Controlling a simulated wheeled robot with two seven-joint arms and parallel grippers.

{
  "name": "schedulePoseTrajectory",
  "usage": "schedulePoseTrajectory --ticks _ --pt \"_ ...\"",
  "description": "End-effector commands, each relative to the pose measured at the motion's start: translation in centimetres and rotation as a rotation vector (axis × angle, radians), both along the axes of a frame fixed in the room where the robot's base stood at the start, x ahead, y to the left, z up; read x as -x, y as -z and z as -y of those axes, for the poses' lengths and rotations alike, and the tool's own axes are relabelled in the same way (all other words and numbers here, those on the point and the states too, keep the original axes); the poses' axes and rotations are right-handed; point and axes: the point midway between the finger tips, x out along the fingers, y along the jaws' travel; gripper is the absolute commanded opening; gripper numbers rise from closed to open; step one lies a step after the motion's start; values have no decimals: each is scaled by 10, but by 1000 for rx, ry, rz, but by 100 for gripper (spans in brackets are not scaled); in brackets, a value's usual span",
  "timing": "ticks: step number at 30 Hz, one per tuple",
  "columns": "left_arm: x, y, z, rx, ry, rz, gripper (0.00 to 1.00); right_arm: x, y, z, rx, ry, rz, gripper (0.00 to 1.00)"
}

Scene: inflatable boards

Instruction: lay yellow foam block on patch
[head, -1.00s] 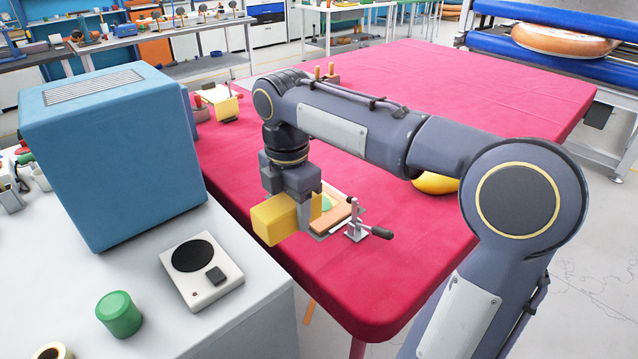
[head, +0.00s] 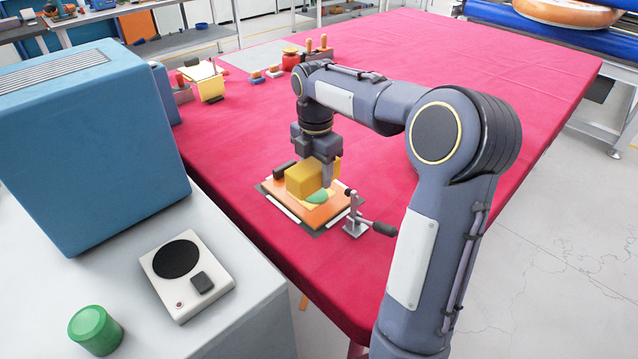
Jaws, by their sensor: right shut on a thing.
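The yellow foam block (head: 304,181) is held in my right gripper (head: 324,177), which is shut on it. The block is over an orange board (head: 329,211) on the red table (head: 235,178). A green rounded piece (head: 317,197) shows at the block's front right edge, with a pale yellow-orange area around it. The block and gripper hide most of the middle of the board, and I cannot tell whether the block touches the surface below. My left gripper is not in view.
A metal clamp with a dark handle (head: 354,222) stands at the board's right side. A dark block (head: 285,168) lies at its far left edge. A blue machine (head: 85,150) stands to the left.

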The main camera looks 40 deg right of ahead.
Motion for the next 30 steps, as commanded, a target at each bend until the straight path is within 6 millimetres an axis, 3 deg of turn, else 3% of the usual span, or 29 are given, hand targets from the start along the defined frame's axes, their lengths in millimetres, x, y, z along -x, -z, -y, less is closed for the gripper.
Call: schedulePoseTrajectory --ticks 8,14,26,27,30 --pt "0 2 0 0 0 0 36 -6 18 13 0 2 -2 28" --pt "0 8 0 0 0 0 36 -6 46 13 -1 0 -1 28" --pt "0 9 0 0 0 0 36 -6 52 13 -1 0 0 28" --pt "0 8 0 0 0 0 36 -6 51 13 -1 0 1 55" --pt "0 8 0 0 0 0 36 -6 51 13 -1 0 1 68"
